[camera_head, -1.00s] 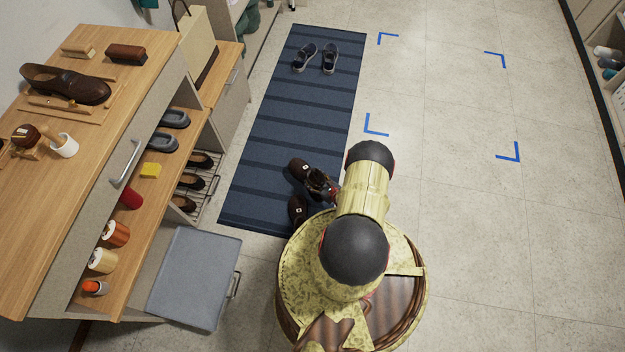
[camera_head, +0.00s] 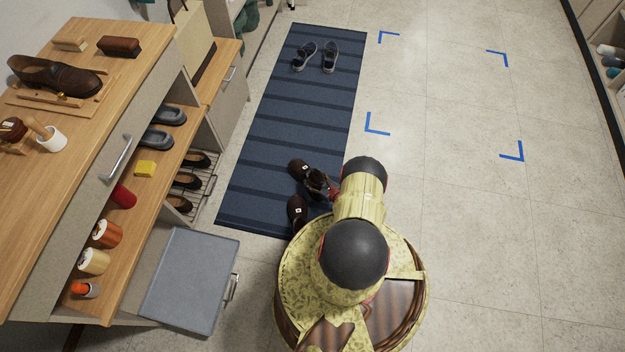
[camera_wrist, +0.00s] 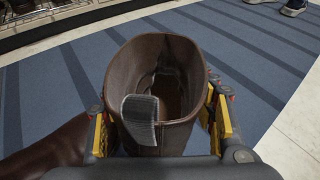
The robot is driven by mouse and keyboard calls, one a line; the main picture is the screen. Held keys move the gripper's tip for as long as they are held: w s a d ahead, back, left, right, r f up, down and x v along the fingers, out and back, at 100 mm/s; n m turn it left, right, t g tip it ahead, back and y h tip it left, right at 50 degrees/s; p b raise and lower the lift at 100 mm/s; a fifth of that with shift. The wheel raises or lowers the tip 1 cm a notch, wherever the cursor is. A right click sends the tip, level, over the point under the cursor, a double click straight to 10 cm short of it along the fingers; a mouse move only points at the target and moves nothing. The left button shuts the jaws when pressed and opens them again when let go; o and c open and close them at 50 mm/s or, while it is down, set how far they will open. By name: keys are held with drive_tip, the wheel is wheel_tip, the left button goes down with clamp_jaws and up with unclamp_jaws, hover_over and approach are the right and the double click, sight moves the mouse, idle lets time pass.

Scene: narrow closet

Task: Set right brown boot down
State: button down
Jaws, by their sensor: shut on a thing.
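A brown boot (camera_head: 299,169) is at the near end of the striped blue mat (camera_head: 290,125). My gripper (camera_head: 326,188) is at its shaft, partly hidden by my arm in the head view. In the wrist view, the open boot shaft (camera_wrist: 185,60), with a grey strap inside it, is between my fingers (camera_wrist: 160,128), which are shut on it. I cannot tell whether its sole touches the mat.
Blue shoes (camera_head: 317,57) rest at the mat's far end. Blue corner marks (camera_head: 377,125) outline clear tiled floor at right.

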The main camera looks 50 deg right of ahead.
drive_tip(key=c, duration=0.7)
unclamp_jaws()
drive_tip(key=shift+f, duration=0.1)
drive_tip(key=shift+c, duration=0.2)
drive_tip(key=shift+o, duration=0.4)
